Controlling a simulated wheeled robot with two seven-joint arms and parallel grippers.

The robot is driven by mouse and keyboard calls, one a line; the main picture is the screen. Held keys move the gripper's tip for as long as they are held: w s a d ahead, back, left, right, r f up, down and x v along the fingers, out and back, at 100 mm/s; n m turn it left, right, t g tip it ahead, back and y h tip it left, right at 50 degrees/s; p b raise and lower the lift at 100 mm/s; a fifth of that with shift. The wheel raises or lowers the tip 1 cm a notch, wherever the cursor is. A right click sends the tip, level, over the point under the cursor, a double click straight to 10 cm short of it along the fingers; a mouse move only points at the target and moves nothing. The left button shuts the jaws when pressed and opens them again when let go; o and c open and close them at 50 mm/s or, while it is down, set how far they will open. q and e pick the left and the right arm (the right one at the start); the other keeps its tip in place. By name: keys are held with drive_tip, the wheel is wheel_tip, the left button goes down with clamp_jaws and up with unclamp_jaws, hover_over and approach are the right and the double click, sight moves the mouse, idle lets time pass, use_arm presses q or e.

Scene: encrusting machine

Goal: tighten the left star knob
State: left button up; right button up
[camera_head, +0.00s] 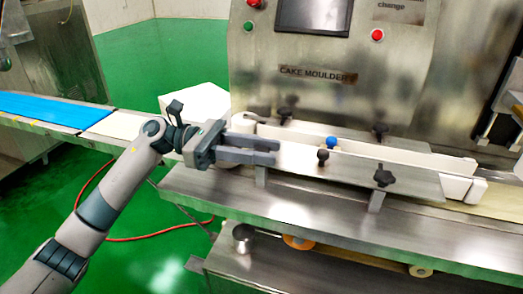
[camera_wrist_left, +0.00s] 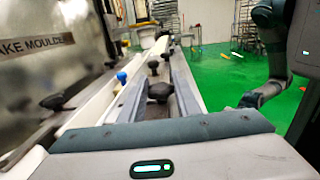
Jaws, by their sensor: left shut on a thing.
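My left gripper (camera_head: 276,152) reaches in from the left in the head view, its fingers level along the front guide rail of the cake moulder. In the left wrist view a black star knob (camera_wrist_left: 160,92) sits between the two fingers of this gripper (camera_wrist_left: 157,84), which are shut on it. The right front star knob (camera_head: 384,177) stands free further right on the rail. My right gripper is in neither view.
Rear star knobs (camera_head: 285,113) stand near the machine's steel wall. White guides (camera_head: 400,155) border the belt. A blue conveyor (camera_head: 40,109) lies at left.

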use_arm(q)
drive_tip(key=o, duration=1)
drive_tip(key=shift+o, duration=0.2)
drive_tip(key=b+v, duration=0.1)
drive_tip(key=v, duration=1.6)
drive_tip(key=shift+w+a, duration=0.1)
drive_tip(key=shift+w, duration=0.05)
drive_tip(key=shift+a, duration=0.1)
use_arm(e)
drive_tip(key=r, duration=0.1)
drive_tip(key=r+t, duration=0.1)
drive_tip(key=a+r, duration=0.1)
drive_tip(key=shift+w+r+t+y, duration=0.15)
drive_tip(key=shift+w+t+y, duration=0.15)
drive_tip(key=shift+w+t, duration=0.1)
